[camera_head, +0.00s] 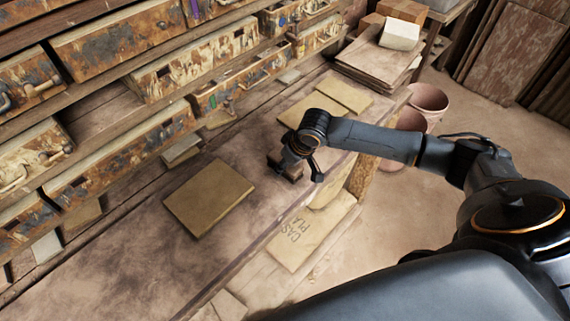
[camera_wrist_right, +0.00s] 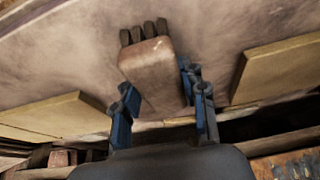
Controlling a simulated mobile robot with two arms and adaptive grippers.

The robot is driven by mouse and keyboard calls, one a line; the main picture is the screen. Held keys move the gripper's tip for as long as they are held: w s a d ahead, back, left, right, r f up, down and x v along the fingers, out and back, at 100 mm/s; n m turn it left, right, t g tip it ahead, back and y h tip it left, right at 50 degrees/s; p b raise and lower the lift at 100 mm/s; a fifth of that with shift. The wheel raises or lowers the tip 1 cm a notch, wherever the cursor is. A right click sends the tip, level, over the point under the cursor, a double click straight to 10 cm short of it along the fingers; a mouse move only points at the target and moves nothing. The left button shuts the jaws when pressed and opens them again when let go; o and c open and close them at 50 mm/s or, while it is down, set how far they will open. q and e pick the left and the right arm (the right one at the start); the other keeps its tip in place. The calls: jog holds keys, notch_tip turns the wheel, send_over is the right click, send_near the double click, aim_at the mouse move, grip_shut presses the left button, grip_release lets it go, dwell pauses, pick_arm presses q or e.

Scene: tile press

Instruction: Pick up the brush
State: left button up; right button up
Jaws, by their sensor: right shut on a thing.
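The brush shows in the right wrist view as a worn brown block (camera_wrist_right: 152,68) with several dark stubby tufts at its far end. My right gripper (camera_wrist_right: 158,88) has its blue-jointed fingers on either side of the block and is shut on it. In the head view this gripper (camera_head: 296,168) is low over the bench (camera_head: 130,260), right of a tan tile. The brush is mostly hidden there under the gripper. I cannot tell whether the brush touches the bench. My left gripper is not in view.
A tan tile (camera_head: 208,197) lies left of the gripper, and two more tiles (camera_head: 312,108) lie beyond it. Shelves with worn drawers (camera_head: 125,45) line the back left. A board with lettering (camera_head: 312,232) is below the bench edge. Pots (camera_head: 428,100) stand right.

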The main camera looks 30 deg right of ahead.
jog(key=shift+c, duration=0.6)
jog(key=shift+r+b, duration=0.1)
jog(key=shift+b, duration=0.2)
notch_tip(320, 180, up, 4)
jog(key=shift+s+d+f+b, duration=0.1)
jog(key=shift+s+d+b, duration=0.05)
jog(key=shift+b, duration=0.7)
jog(key=s+r, duration=0.1)
jog(key=r, duration=0.1)
jog(key=s+d+r, duration=0.1)
jog(key=s+r, duration=0.1)
jog(key=shift+s+d+b, duration=0.1)
jog(key=shift+b, duration=0.3)
jog(key=s+d+r+b, duration=0.2)
jog(key=s+r, duration=0.3)
jog(key=s, duration=0.4)
jog(key=shift+s+d+r, duration=0.25)
jog(key=shift+s+d, duration=0.1)
jog(key=shift+d, duration=0.2)
